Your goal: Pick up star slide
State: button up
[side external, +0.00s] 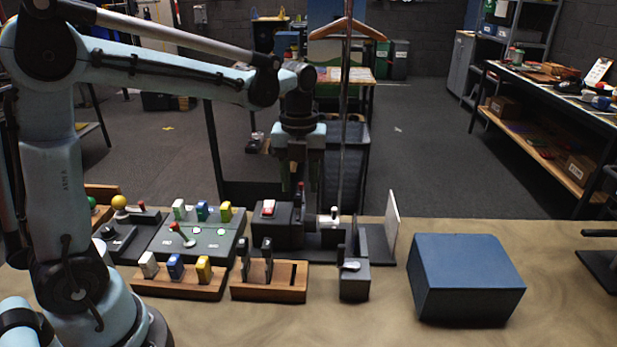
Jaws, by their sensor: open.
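Two thin dark slides (245,259) and (267,259) stand upright in a slotted wooden rack (285,294) at the front middle of the table. An empty slot shows at the rack's right end. I cannot make out any star mark, so I cannot tell which slide is the star slide. No slide shows between the fingers.
Left of the rack are a wooden holder (180,289) with white, blue and yellow pieces and a grey panel (195,245) with coloured blocks. A small grey block (354,286), a white upright panel (393,222) and a large blue box (467,275) stand to the right.

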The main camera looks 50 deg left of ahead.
aim_at(298, 195)
jog(key=shift+s+a+f, duration=0.15)
jog(key=shift+f, duration=2)
jog(key=shift+c, duration=0.3)
grip_shut()
